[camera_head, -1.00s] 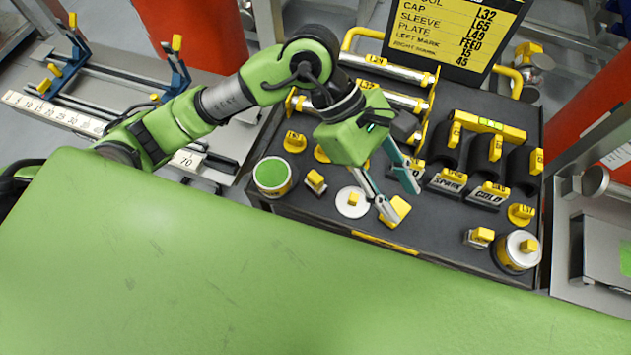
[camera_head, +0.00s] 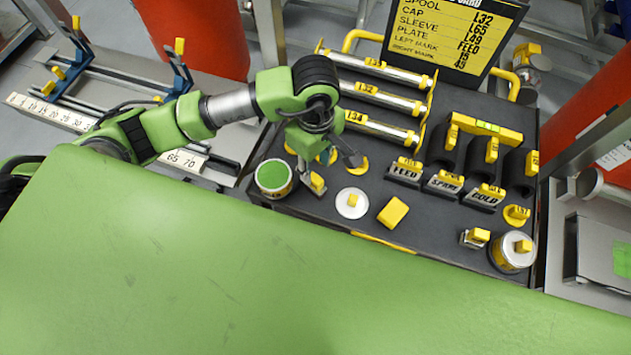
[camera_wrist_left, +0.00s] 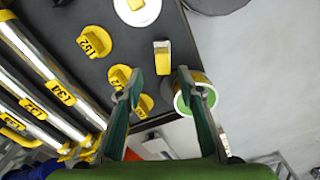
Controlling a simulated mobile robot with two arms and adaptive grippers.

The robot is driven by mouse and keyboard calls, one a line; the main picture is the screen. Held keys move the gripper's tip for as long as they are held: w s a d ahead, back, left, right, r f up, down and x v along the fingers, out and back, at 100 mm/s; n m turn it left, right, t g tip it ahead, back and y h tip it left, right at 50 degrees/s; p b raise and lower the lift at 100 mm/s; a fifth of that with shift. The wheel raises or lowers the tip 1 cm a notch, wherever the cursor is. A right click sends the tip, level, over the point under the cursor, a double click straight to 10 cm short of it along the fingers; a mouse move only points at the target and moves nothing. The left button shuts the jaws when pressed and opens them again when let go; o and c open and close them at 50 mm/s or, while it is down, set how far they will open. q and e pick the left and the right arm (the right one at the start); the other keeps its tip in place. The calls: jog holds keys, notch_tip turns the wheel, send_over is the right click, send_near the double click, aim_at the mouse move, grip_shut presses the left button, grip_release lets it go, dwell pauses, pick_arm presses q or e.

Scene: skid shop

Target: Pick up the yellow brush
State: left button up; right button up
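A small upright piece with a yellow top and a pale grey end (camera_head: 317,182) stands on the dark cart top, between the green-topped can and the white disc; it may be the yellow brush. In the left wrist view it (camera_wrist_left: 162,58) lies ahead, between the lines of the fingers. A plain yellow block (camera_head: 393,212) lies farther right; I cannot tell whether it is a brush. My left gripper (camera_head: 328,165) is over the cart's left part, partly hidden by its own wrist. In the left wrist view its fingers (camera_wrist_left: 160,78) are apart with nothing gripped. My right gripper is out of view.
The green-topped can (camera_head: 273,177) and the white disc (camera_head: 352,204) flank the yellow-topped piece. Yellow discs (camera_wrist_left: 95,42) are close to the fingers. Silver rollers (camera_head: 380,98) and labelled blocks (camera_head: 405,172) stand behind. A green surface (camera_head: 200,270) fills the front.

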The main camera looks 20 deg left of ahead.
aim_at(316, 178)
pick_arm(q)
jog(key=shift+s+d+f+p, duration=0.1)
jog(key=shift+s+f+p, duration=0.15)
jog(key=shift+f+p, duration=0.3)
jog(key=f, duration=0.1)
jog(key=f+p, duration=0.1)
jog(key=f, duration=0.1)
jog(key=shift+s+f, duration=0.2)
jog(key=shift+f, duration=0.05)
jog(key=shift+f+p, duration=0.3)
jog(key=shift+f, duration=0.1)
jog(key=shift+w, duration=0.1)
grip_shut()
